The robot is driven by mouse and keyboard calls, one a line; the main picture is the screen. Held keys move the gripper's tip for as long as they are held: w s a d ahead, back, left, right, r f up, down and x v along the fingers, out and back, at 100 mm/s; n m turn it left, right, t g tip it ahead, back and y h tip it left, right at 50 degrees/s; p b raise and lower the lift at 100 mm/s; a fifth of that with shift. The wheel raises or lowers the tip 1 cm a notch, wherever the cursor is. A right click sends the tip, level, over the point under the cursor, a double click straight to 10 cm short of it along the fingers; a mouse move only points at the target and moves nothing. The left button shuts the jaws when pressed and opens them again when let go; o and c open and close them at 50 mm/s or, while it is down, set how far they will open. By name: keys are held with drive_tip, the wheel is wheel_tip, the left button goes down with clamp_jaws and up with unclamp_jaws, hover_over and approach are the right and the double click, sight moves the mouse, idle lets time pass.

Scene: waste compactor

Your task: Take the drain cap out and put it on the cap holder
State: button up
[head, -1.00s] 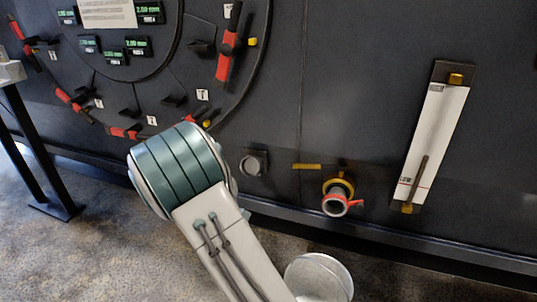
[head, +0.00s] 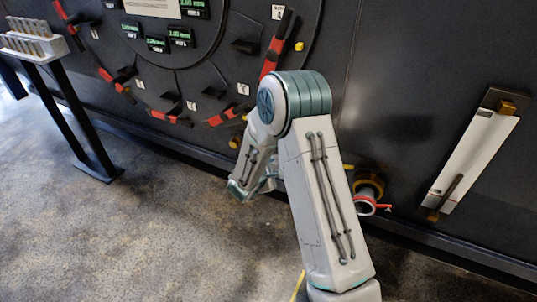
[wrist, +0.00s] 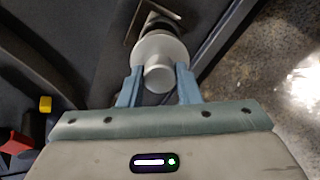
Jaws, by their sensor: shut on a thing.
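My gripper (wrist: 158,74) is shut on a round grey cap (wrist: 160,46), with one blue finger on each side of its stub. Behind the cap is a dark square fitting (wrist: 136,24) on the black wall. The cap is close in front of it; I cannot tell whether they touch. In the head view my arm hides the cap and that fitting; a bit of my gripper (head: 270,184) shows at the arm's left edge. The pipe outlet (head: 367,204) with a red lever is partly hidden just right of my arm.
A panel with red handles (head: 118,82) fills the upper left of the wall. A white gauge board (head: 470,150) is at the right. A stand with a white rack (head: 34,45) is at the far left.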

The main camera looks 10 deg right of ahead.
drive_tip(key=shift+w+a+r+m, duration=0.2)
drive_tip(key=shift+a+m, duration=0.15)
drive_tip(key=shift+m, duration=0.05)
drive_tip(key=shift+a+f+b, duration=0.1)
drive_tip(key=shift+f+b, duration=0.05)
drive_tip(key=shift+b, duration=0.4)
drive_tip(key=b+x, duration=0.3)
drive_tip(key=shift+w+d+f, duration=0.2)
drive_tip(key=shift+d+f, duration=0.05)
drive_tip(key=shift+f, duration=0.05)
drive_tip(key=shift+b+x, duration=0.6)
drive_tip(key=shift+x, duration=0.25)
drive_tip(key=shift+d+r, duration=0.1)
drive_tip(key=shift+b, duration=1.65)
idle(0.3)
drive_tip(key=shift+b+x, duration=1.65)
drive_tip(key=shift+x, duration=0.65)
idle(0.3)
